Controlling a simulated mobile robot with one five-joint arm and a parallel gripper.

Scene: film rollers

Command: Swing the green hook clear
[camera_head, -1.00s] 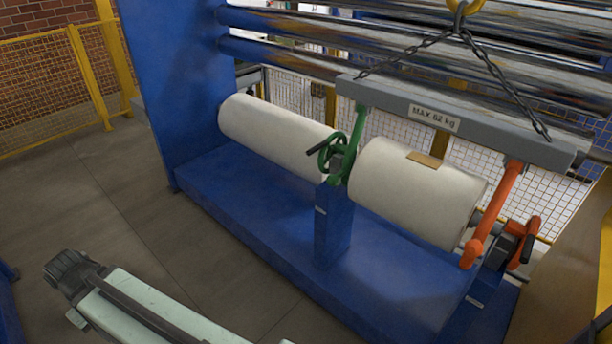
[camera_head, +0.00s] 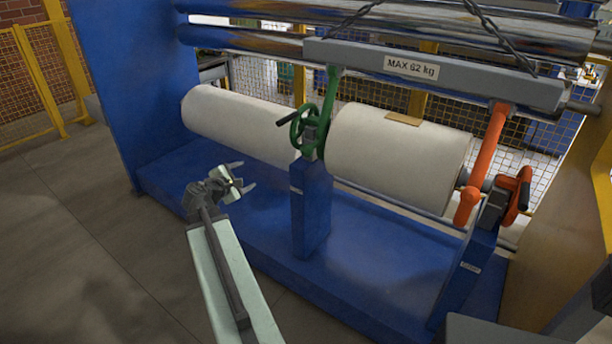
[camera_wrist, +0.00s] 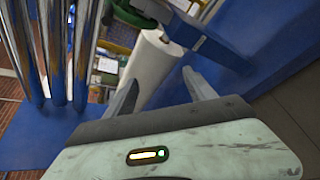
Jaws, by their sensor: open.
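The green hook (camera_head: 329,100) hangs from the grey lifting beam (camera_head: 425,75) and reaches down beside the green handwheel (camera_head: 305,127), between the two white rolls. Whether it touches the roll shaft is hidden by the wheel and the blue post. My gripper (camera_head: 247,182) is open and empty, left of the blue post (camera_head: 311,205) and in front of the left roll, apart from the hook. In the wrist view, my open gripper fingers (camera_wrist: 160,95) point toward a white roll (camera_wrist: 148,68), with green metal (camera_wrist: 123,35) at the upper left.
An orange hook (camera_head: 487,160) hangs at the beam's right end beside an orange handwheel (camera_head: 516,190). The left roll (camera_head: 235,122) and right roll (camera_head: 395,150) lie above the blue base (camera_head: 370,240). Open floor (camera_head: 80,240) lies at left.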

